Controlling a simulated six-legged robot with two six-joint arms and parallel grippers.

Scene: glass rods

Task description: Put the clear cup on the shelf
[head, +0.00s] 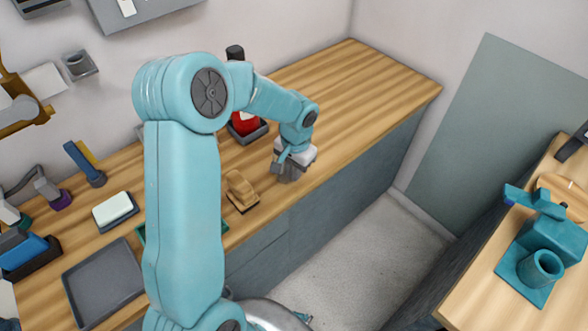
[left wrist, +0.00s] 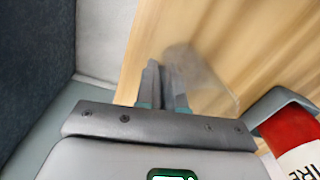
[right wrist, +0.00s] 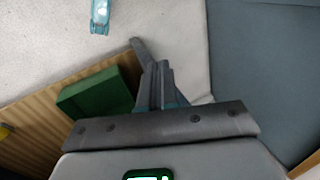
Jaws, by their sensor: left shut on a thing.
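The clear cup (left wrist: 205,80) shows faintly in the left wrist view as a see-through shape over the wooden counter. My left gripper (left wrist: 165,68) is shut on its near edge. In the head view my left gripper (head: 286,172) is low over the counter's front edge; the cup is hard to make out there. I cannot tell whether the cup touches the counter. My right gripper (right wrist: 157,70) is shut and empty in the right wrist view, near a green tray (right wrist: 100,92). A grey board (head: 146,12) is at the top left wall; I cannot tell whether it is the shelf.
A red extinguisher (head: 245,123) in a grey holder stands behind my left gripper; it also shows in the left wrist view (left wrist: 292,135). A brown object (head: 240,190) sits left of the gripper. A grey tray (head: 103,283) lies at left. The counter's far right end is clear.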

